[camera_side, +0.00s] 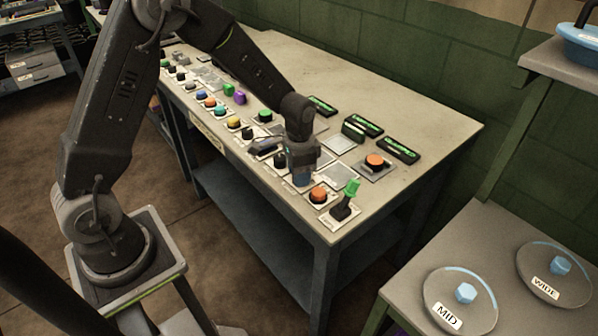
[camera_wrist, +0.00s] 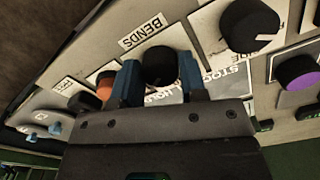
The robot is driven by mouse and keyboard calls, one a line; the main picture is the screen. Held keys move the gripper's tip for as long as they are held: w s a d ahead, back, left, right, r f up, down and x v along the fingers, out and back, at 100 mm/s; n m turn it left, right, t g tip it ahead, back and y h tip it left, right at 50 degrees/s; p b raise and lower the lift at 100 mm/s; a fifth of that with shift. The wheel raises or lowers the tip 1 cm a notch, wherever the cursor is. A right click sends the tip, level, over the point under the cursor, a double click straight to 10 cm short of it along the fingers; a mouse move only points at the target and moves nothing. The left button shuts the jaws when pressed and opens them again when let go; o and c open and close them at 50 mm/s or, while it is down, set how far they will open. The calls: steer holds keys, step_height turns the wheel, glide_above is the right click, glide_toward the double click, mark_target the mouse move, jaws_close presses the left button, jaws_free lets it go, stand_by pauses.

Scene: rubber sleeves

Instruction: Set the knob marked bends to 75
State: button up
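The knob marked bends (camera_wrist: 160,65) is a dark round knob. It lies below its white BENDS label (camera_wrist: 142,30) in the wrist view. My gripper (camera_wrist: 159,80) has its two blue fingers on either side of this knob, with no clear gap showing, so it looks shut on it. In the side view my gripper (camera_side: 302,180) points down at the front of the panel row, and its fingers hide the knob there. I cannot read a value for the knob in either view.
An orange button (camera_side: 319,195) and a green-handled switch (camera_side: 348,198) sit close to the right of my gripper. Green-lit displays (camera_side: 398,150) and another orange button (camera_side: 375,161) lie behind. The table's back is bare.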

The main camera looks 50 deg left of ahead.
steer(key=o, duration=0.4)
steer(key=shift+r, duration=0.1)
step_height(320, 180, up, 14)
steer(key=shift+f, duration=0.15)
stand_by(0.4)
steer(key=s+d+r+n+t, duration=0.1)
steer(key=s+r+t, duration=0.1)
steer(key=s, duration=0.5)
steer(key=s+d+r+n+t, duration=0.1)
steer(key=s+r+n, duration=0.1)
steer(key=s+r, duration=0.2)
steer(key=s+d+r+n+t, duration=0.1)
steer(key=s+r+t, duration=0.1)
steer(key=s, duration=0.8)
steer(key=shift+r+t, duration=0.3)
steer(key=shift+r, duration=0.1)
